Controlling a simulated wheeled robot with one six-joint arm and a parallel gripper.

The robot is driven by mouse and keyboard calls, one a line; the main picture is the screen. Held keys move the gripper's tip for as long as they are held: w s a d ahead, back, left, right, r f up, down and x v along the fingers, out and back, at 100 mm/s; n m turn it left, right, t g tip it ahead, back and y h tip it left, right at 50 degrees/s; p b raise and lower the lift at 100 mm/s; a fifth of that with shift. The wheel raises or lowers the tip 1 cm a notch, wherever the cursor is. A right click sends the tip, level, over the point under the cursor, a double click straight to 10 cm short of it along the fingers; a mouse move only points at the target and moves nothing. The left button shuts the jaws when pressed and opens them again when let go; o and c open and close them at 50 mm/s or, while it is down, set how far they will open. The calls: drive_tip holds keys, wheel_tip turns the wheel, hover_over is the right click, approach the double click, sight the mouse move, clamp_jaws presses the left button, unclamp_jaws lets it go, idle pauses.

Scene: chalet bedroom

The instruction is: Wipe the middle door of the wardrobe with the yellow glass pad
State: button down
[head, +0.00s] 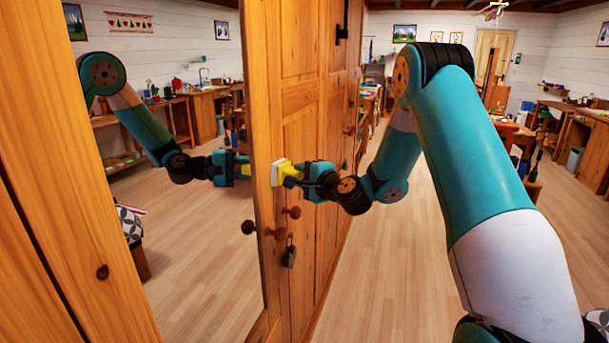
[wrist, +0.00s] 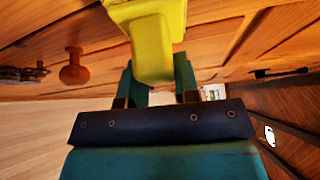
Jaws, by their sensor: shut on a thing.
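The wardrobe's middle door (head: 200,260) appears to be the mirrored one, between wooden panels; it reflects my arm and the room. The yellow glass pad (head: 283,172) has a pale face turned toward the wardrobe. My gripper (head: 303,180) is shut on the pad's yellow grip, near the mirror's right edge. In the wrist view the pad (wrist: 150,40) sits at top centre between my teal fingers (wrist: 155,88), in front of wood. I cannot tell whether the pad touches the wardrobe; its wiping face is hidden in the wrist view.
A wooden door (head: 305,120) stands right of the mirror. Round knobs (head: 291,212) and a padlock (head: 289,252) stick out below my gripper; a knob (wrist: 75,72) also shows in the wrist view. The wooden floor (head: 400,270) beside the wardrobe is clear. Workbenches (head: 585,120) stand far right.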

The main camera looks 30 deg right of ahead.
drive_tip(key=shift+s+a+f+b, duration=0.15)
drive_tip(key=shift+s+b, duration=0.15)
drive_tip(key=shift+b, duration=0.35)
drive_tip(key=shift+s+d+b, duration=1.55)
drive_tip(key=shift+s+d, duration=0.25)
drive_tip(key=shift+s, duration=0.2)
drive_tip(key=shift+s+d, duration=0.1)
drive_tip(key=shift+s+d+b, duration=0.8)
drive_tip(key=shift+s+b, duration=0.1)
drive_tip(key=shift+s, duration=0.2)
